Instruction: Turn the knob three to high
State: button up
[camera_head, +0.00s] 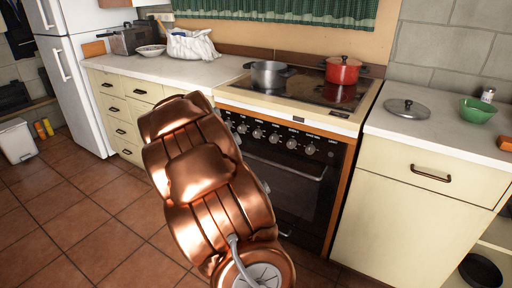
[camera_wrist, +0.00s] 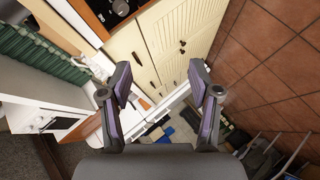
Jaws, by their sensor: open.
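The stove (camera_head: 282,170) stands in the middle of the head view, with a row of several round knobs (camera_head: 291,143) on its black front panel. My copper-coloured arm covers the left end of the stove front, so I cannot tell for sure which knob is number three. The knob settings are too small to read. My gripper (camera_wrist: 160,74) shows in the wrist view with its two fingers spread wide and nothing between them. It is hidden behind my arm in the head view. The wrist view looks along cabinets and floor, and the knob row is not between the fingers.
A steel pot (camera_head: 268,76) and a red pot (camera_head: 342,70) stand on the hob. A lid (camera_head: 406,108) and a green bowl (camera_head: 477,111) lie on the right counter. The oven handle (camera_head: 285,166) juts out below the knobs. Tiled floor (camera_head: 100,222) is clear at the left.

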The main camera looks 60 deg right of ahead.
jog(key=s+d+f+n+h+b, duration=0.15)
jog(key=d+f+h+b, duration=0.3)
jog(key=d, duration=0.75)
jog(key=h+b, duration=0.2)
jog(key=h, duration=0.1)
send_near(257, 135)
jog(key=d, duration=0.1)
jog(key=shift+n+y, duration=0.25)
jog(key=shift+n, duration=0.1)
jog(key=shift+w+x, duration=0.2)
jog(key=shift+x, duration=3.5)
jog(key=shift+w+d+r, duration=0.15)
jog(key=shift+w+d, duration=0.05)
jog(key=shift+d, duration=0.05)
jog(key=c, duration=1.2)
